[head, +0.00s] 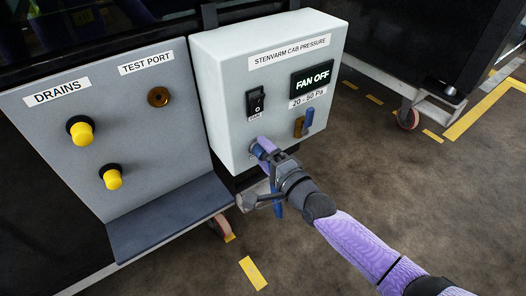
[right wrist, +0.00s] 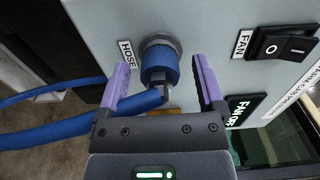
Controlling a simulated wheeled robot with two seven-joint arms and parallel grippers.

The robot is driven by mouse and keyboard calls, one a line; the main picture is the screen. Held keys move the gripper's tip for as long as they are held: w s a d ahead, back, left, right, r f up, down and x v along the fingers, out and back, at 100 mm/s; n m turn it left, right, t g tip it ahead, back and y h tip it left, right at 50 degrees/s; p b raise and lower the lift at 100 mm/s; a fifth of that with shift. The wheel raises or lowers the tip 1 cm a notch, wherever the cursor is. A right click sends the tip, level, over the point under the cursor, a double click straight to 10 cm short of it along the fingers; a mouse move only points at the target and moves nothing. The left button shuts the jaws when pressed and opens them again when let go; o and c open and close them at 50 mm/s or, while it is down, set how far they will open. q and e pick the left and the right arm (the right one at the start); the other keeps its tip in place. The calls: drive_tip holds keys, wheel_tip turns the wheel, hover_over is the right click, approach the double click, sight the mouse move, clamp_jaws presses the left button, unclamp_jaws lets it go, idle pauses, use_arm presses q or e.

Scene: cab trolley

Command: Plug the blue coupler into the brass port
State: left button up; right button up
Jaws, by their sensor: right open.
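The blue coupler (right wrist: 158,66) sits at the grey ring fitting labelled HOSE on the pale control box, with a blue hose (right wrist: 60,132) bending off its near end. In the head view the coupler is mostly hidden by my gripper. My right gripper (head: 268,152) is open at the box's lower left. In the right wrist view its purple fingers (right wrist: 163,78) stand on either side of the coupler, with gaps on both sides. The brass port (head: 158,97) is on the grey panel at the left, under the TEST PORT label, and looks empty. My left gripper is not in view.
Two yellow drain knobs (head: 82,132) stick out left of the port, above a grey shelf (head: 170,218). The control box (head: 228,75) carries a rocker switch (head: 256,103), a FAN OFF display (head: 312,79) and a brass part with a blue handle (head: 308,117).

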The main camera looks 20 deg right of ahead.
clamp_jaws()
idle(0.4)
drive_tip(key=p+v, duration=0.2)
drive_tip(key=v, duration=0.4)
idle(1.0)
drive_tip(key=shift+a, duration=0.1)
